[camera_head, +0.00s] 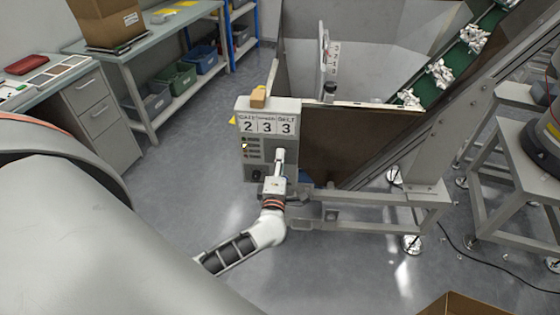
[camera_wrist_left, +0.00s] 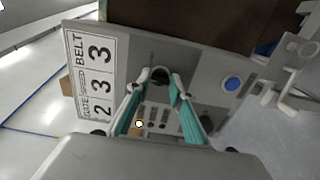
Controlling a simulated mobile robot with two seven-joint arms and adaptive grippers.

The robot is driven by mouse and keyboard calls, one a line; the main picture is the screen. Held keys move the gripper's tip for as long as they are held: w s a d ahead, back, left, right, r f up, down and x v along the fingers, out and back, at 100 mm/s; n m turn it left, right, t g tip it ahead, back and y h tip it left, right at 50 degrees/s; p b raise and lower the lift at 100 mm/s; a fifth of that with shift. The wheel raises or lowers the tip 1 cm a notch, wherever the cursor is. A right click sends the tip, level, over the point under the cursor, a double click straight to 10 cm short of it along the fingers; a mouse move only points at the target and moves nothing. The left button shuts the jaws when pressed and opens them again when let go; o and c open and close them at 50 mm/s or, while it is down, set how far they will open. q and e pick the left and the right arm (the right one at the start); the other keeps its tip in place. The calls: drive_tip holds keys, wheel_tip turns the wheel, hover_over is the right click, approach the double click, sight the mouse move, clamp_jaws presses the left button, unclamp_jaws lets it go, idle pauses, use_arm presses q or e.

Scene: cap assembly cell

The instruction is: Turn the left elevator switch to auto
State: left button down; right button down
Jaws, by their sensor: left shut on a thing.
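A grey control box (camera_head: 268,113) stands at the near end of the conveyor and shows large numbers 2, 3, 3 under GATE, SPEED and BELT. It also fills the left wrist view (camera_wrist_left: 210,62). My left gripper (camera_head: 280,153) reaches up to its front. In the left wrist view its teal fingers (camera_wrist_left: 162,80) are shut on a dark switch knob (camera_wrist_left: 160,74). The knob's label and pointer position are hidden or too small to read. A second black knob (camera_wrist_left: 207,96) and a blue button (camera_wrist_left: 232,84) sit apart from the fingers. My right gripper is not in view.
A lit indicator (camera_wrist_left: 139,124) shows near the fingers. A brown hopper wall (camera_head: 340,140) and the conveyor's green belt (camera_head: 440,76) with white parts lie to the right. Workbenches (camera_head: 145,45) stand at the left. A cardboard box (camera_head: 465,305) is at the bottom right. Floor left of the control box is clear.

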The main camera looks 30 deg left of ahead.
use_arm(q)
drive_tip(key=c, duration=1.8)
unclamp_jaws()
drive_tip(key=shift+o, duration=0.2)
drive_tip(key=shift+s, duration=0.1)
drive_tip(key=v, duration=1.2)
